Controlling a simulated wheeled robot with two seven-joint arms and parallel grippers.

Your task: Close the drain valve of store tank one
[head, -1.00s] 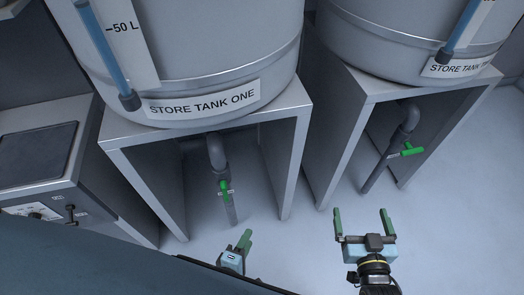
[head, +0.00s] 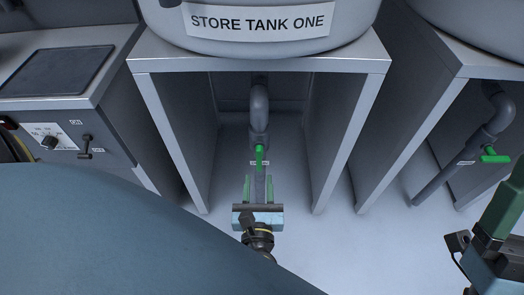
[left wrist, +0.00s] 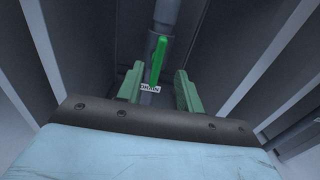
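Store tank one (head: 262,22) stands on a grey metal stand, its label at the top of the head view. Its drain pipe (head: 260,100) bends down inside the stand. The green drain valve handle (head: 260,157) lies in line with the pipe; it also shows in the left wrist view (left wrist: 158,60). My left gripper (head: 257,182) is open and empty, just in front of the handle. In the left wrist view, the handle is beyond the fingertips, between the finger lines, with no visible contact. My right gripper (head: 506,200) is cut off at the right edge.
The stand's side walls (head: 176,130) flank the pipe. A second stand at the right holds another tank (head: 475,25), whose green handle (head: 495,156) lies across its pipe. A control cabinet (head: 62,125) with a knob is at the left. Clear floor lies between the stands.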

